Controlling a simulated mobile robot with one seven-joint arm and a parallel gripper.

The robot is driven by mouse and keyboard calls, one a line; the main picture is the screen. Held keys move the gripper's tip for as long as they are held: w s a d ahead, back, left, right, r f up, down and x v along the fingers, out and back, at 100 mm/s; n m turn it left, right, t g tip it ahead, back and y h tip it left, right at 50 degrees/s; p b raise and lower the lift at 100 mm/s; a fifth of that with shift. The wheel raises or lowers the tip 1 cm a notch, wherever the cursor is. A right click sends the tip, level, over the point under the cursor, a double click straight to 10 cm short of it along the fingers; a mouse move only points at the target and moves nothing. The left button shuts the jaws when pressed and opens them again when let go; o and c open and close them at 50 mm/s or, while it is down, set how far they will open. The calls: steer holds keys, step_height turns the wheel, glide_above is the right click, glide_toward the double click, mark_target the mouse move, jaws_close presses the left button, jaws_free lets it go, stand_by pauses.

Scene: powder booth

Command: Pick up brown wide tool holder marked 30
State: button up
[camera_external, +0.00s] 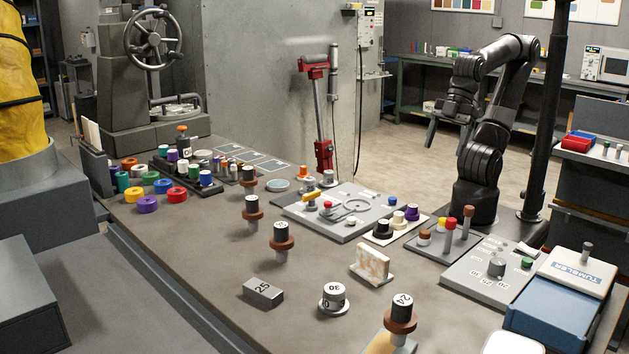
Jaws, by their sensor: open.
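Several tool holders with wide brown collars stand upright in a line on the grey bench: one at the back (249,185), one before it (252,214), one nearer the middle (281,243), and one at the front marked 24 (401,314). The marks on the back three are too small to read. My gripper (432,132) is open and empty, high above the bench's far side, well away from the holders.
A grey panel (340,222), a blue tumbler (560,300) and coloured rings (147,204) crowd the bench. Its left front is clear.

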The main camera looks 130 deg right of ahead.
steer(key=w+d+r, duration=0.1)
steer(key=w+r, duration=0.2)
steer(key=w, duration=0.8)
steer(key=n+y, duration=0.1)
steer(key=n, duration=0.1)
glide_above(279, 240)
steer(key=s+d, duration=0.1)
steer(key=s, duration=0.5)
step_height(279, 240, down, 10)
steer(key=x, duration=0.5)
steer(key=shift+w+d+f, duration=0.15)
steer(key=shift+w+d, duration=0.1)
steer(key=shift+w, duration=0.15)
steer(key=shift+x, duration=2.85)
steer(key=shift+s+f, duration=0.1)
steer(key=shift+s, duration=0.05)
steer(key=shift+c, duration=0.3)
steer(key=c, duration=1.3)
steer(key=shift+o, duration=0.2)
